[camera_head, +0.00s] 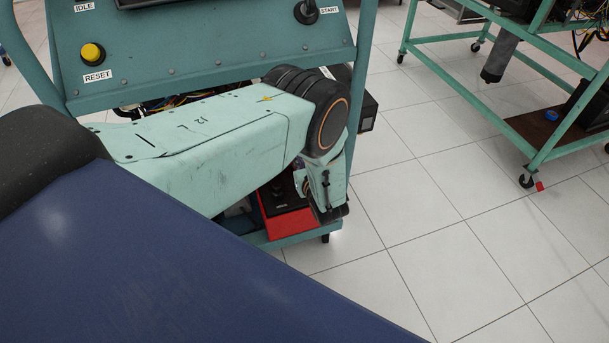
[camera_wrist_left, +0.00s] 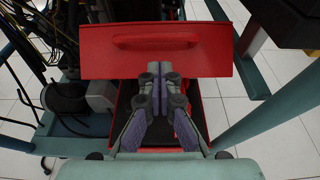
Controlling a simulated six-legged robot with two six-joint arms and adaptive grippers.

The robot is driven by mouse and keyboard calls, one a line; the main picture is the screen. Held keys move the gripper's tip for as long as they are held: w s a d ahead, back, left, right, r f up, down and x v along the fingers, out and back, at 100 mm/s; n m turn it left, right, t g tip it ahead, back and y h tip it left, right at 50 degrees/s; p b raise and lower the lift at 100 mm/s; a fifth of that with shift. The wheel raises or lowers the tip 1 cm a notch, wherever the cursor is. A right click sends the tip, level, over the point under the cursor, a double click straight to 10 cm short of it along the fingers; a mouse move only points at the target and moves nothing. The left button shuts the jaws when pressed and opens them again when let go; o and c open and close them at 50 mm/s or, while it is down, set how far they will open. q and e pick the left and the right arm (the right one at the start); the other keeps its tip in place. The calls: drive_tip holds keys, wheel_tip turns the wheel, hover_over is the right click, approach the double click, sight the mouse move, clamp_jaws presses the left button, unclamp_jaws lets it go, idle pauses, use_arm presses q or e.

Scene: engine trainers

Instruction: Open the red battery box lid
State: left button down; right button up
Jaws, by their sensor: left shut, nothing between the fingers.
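The red battery box (camera_head: 298,224) sits low on the teal cart's bottom shelf, partly hidden behind my left arm. In the left wrist view, the box's red side wall (camera_wrist_left: 211,108) and dark interior show below the lid. The red lid (camera_wrist_left: 207,60), with its red handle (camera_wrist_left: 155,42), spans the far end of the box, off the near part of the opening. Its exact tilt is unclear. My left gripper (camera_wrist_left: 160,70) is shut and empty, fingertips at the lid's lower edge; I cannot tell if they touch. The left gripper (camera_head: 328,212) is by the box in the head view. My right gripper is out of view.
The teal cart panel (camera_head: 200,50) stands above the box. A teal post (camera_wrist_left: 265,110) stands right. Open tiled floor (camera_head: 430,210) lies right of the cart.

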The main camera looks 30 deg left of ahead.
use_arm(q)
drive_tip(key=shift+w+a+r, duration=0.6)
drive_tip(key=shift+a, duration=0.1)
